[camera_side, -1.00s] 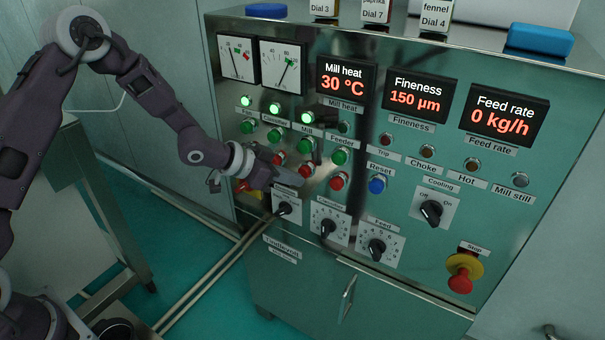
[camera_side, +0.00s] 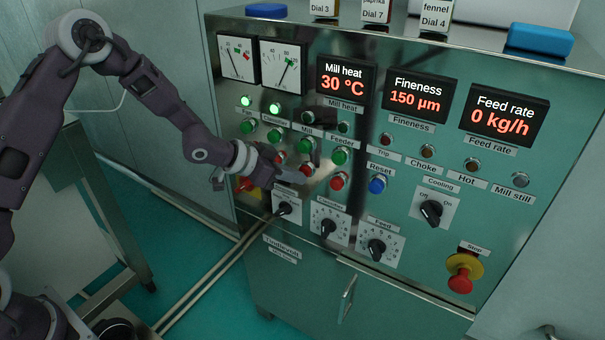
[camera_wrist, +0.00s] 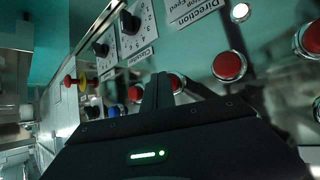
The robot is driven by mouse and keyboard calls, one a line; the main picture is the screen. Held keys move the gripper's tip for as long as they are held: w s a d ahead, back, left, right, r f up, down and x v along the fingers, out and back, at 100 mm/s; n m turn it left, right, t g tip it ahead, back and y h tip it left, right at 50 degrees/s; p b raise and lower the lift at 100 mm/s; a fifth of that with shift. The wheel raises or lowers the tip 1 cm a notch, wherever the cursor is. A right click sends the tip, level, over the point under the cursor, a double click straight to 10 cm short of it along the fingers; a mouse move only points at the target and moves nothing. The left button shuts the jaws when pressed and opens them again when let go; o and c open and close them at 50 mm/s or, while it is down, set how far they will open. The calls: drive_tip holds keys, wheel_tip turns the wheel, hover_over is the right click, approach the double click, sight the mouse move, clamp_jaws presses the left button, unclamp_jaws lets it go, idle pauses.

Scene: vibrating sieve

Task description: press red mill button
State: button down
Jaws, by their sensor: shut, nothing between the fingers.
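The red mill button (camera_side: 307,168) is third in the row of red buttons on the cabinet panel, below the green mill button (camera_side: 307,145). My gripper (camera_side: 298,178) is shut and empty, its tips at the red mill button. In the wrist view the shut fingers (camera_wrist: 159,82) overlap the red mill button (camera_wrist: 175,82), whose edge shows just behind them. Whether they still touch it I cannot tell. The mill lamp (camera_side: 308,117) is dark.
The red feeder button (camera_side: 338,180) and red classifier button (camera_side: 279,157) sit close on either side. Knobs, including the classifier dial (camera_side: 328,227), lie below. A red stop button (camera_side: 460,283) is at lower right. The fan lamp (camera_side: 246,101) and classifier lamp (camera_side: 275,107) glow green.

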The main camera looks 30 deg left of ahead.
drive_tip(key=shift+s, duration=0.1)
idle(0.3)
drive_tip(key=shift+s, duration=0.8)
drive_tip(key=shift+s, duration=2.5)
